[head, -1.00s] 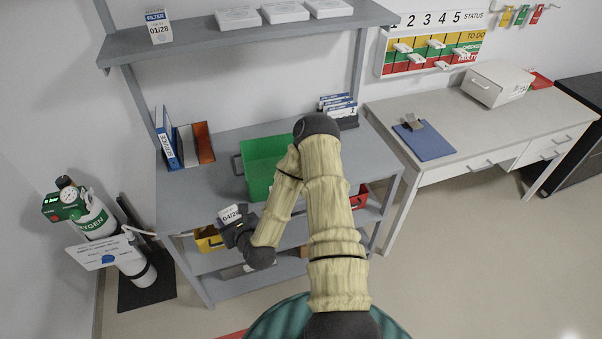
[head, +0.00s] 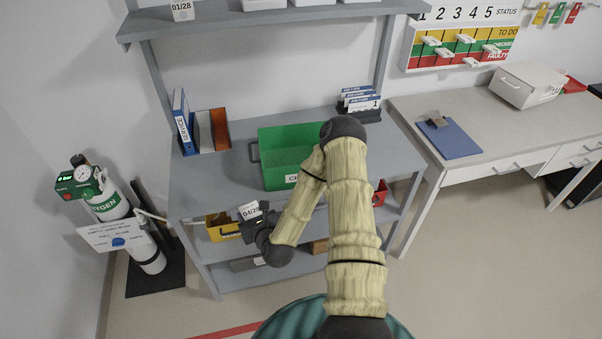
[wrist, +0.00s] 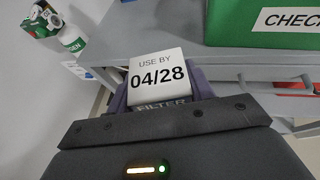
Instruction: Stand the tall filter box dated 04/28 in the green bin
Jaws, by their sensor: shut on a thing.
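The filter box dated 04/28 (wrist: 157,75) is white with a "USE BY" date and a dark "FILTER" band; it also shows small in the head view (head: 249,210). My gripper (head: 262,220) is shut on it and holds it in front of the shelf unit's worktop edge. In the wrist view the box sits between the fingers of my gripper (wrist: 160,95), its lower part hidden. The green bin (head: 286,140) stands on the worktop, behind and right of the box. Its label shows partly in the wrist view, reading "CHEC" (wrist: 290,19). My arm covers the bin's right part.
Binders (head: 200,128) stand left on the worktop (head: 215,180), and a card holder (head: 360,103) stands back right. A yellow bin (head: 222,227) is on the shelf below. Another box dated 01/28 (head: 183,10) stands on the upper shelf. An oxygen cylinder (head: 108,204) stands at left.

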